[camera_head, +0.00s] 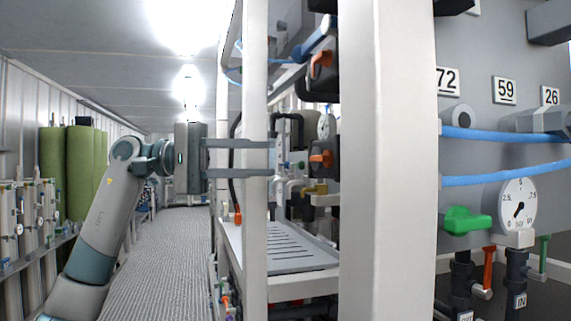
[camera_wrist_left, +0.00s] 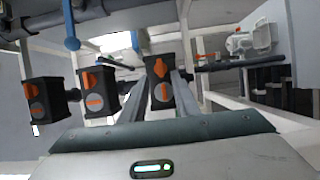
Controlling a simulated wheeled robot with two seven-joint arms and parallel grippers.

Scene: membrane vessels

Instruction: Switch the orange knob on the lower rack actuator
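The lower rack actuator is a dark box with an orange knob (camera_head: 321,158), seen between the white rack posts in the head view. A similar actuator with an orange knob (camera_head: 321,60) sits above it. My left gripper (camera_head: 272,158) points right at about the lower knob's height, its two fingers apart and empty. Its tips reach the near post's line, left of the knob with a gap in the picture. In the left wrist view, an actuator with an orange knob (camera_wrist_left: 160,68) shows between the open fingers. Two more (camera_wrist_left: 92,80) (camera_wrist_left: 33,91) are to its left. My right gripper is out of view.
A thin white post (camera_head: 254,230) and a wide white post (camera_head: 388,160) frame the rack. A grey tray (camera_head: 295,255) lies below the actuator. A panel with a gauge (camera_head: 517,203) and green handle (camera_head: 465,220) is at right. The aisle floor (camera_head: 165,260) is clear.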

